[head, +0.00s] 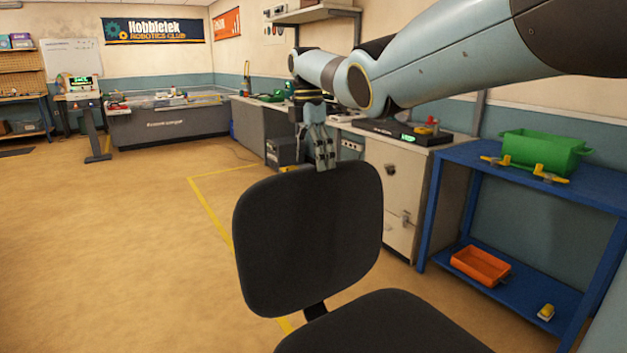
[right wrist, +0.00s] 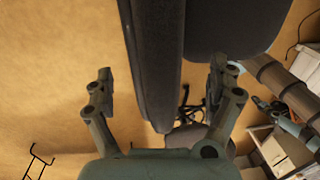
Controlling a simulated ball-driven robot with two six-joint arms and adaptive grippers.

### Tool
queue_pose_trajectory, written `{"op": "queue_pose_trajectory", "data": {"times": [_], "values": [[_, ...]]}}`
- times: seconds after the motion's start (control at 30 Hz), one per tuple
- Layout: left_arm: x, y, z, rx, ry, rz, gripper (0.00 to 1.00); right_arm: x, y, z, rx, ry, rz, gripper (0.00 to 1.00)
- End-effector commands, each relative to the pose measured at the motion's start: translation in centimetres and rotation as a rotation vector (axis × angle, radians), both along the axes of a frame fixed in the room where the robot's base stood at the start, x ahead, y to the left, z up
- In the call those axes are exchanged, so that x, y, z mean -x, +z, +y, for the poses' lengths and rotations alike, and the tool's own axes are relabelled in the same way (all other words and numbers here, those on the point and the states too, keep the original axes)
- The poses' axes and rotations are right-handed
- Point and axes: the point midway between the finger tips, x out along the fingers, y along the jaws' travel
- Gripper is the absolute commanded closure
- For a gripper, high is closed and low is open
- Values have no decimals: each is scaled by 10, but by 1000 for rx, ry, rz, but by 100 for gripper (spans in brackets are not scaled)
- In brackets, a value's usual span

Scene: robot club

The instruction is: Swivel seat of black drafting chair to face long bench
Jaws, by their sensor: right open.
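The black drafting chair shows in the head view with its backrest (head: 308,240) upright in the middle and its seat (head: 385,330) cut off at the bottom edge. The seat extends from the backrest toward me and to the right. My right gripper (head: 322,163) points down at the backrest's top edge. In the right wrist view its open fingers stand on either side of the backrest (right wrist: 155,60), with a visible gap at the left finger. A long grey bench (head: 262,125) runs along the wall behind the chair. My left gripper is not in view.
A blue table (head: 455,185) stands close on the right, with a green bin (head: 545,153) on top and an orange tray (head: 480,265) below. A pale cabinet (head: 397,190) stands behind the chair. The floor at left is clear, with a yellow line (head: 207,212).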

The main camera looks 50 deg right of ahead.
Motion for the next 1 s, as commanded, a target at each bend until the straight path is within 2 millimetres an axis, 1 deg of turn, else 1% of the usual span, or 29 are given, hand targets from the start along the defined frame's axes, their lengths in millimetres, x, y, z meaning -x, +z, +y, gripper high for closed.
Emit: {"op": "queue_pose_trajectory", "data": {"times": [0.03, 0.1, 0.2, 0.3, 1.0], "values": [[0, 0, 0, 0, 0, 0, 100, -2, 11, -1, 1, 0, -4, 10], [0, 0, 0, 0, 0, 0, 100, -3, 23, -1, 0, 0, -3, 10], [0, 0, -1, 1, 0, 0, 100, -4, 35, -1, -1, 0, 0, 10], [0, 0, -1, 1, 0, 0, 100, -4, 42, -2, -1, 0, -1, 10], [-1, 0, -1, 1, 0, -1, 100, -4, 43, -2, 0, 0, 1, 10]]}}
